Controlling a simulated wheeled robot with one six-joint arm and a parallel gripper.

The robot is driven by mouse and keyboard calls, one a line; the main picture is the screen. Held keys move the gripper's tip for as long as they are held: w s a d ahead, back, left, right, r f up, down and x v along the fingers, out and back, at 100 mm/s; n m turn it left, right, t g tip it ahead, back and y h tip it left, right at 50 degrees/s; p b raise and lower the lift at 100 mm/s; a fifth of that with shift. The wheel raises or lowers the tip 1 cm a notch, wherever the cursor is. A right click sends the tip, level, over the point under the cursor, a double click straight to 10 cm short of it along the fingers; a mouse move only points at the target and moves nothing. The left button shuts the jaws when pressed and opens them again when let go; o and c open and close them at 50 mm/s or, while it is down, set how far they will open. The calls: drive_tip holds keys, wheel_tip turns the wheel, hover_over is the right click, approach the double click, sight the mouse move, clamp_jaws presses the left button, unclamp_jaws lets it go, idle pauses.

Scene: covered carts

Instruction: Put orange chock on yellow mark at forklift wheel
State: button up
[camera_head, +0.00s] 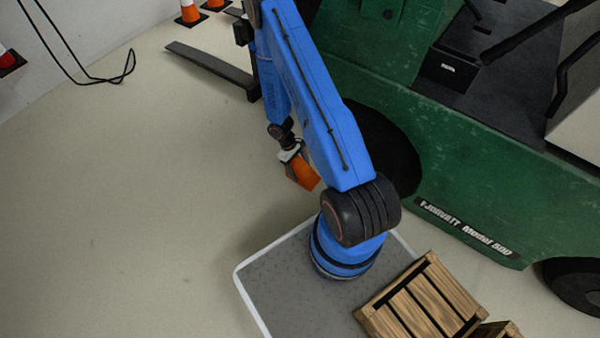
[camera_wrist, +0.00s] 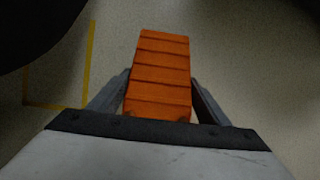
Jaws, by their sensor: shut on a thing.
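My gripper (camera_wrist: 160,101) is shut on the orange chock (camera_wrist: 160,70), a ridged block held between its two grey fingers in the wrist view. In the head view the orange chock (camera_head: 301,171) hangs from the end of my arm, beside the forklift. The yellow mark (camera_wrist: 88,65) is a thin outline on the floor at the left of the wrist view, apart from the chock. A dark round wheel (camera_wrist: 40,25) covers part of it. The green forklift (camera_head: 480,150) stands at the right, its near front wheel (camera_head: 390,150) partly behind my arm. The mark is hidden in the head view.
A wooden crate (camera_head: 425,300) sits at the bottom right of the head view. A dark fork (camera_head: 213,66) reaches out low over the floor. Traffic cones (camera_head: 190,12) and a black cable (camera_head: 95,78) lie near the wall. The floor at left is clear.

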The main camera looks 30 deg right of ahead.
drive_tip(key=shift+f, duration=1.35)
drive_tip(key=o, duration=1.9)
drive_tip(key=shift+f, duration=0.1)
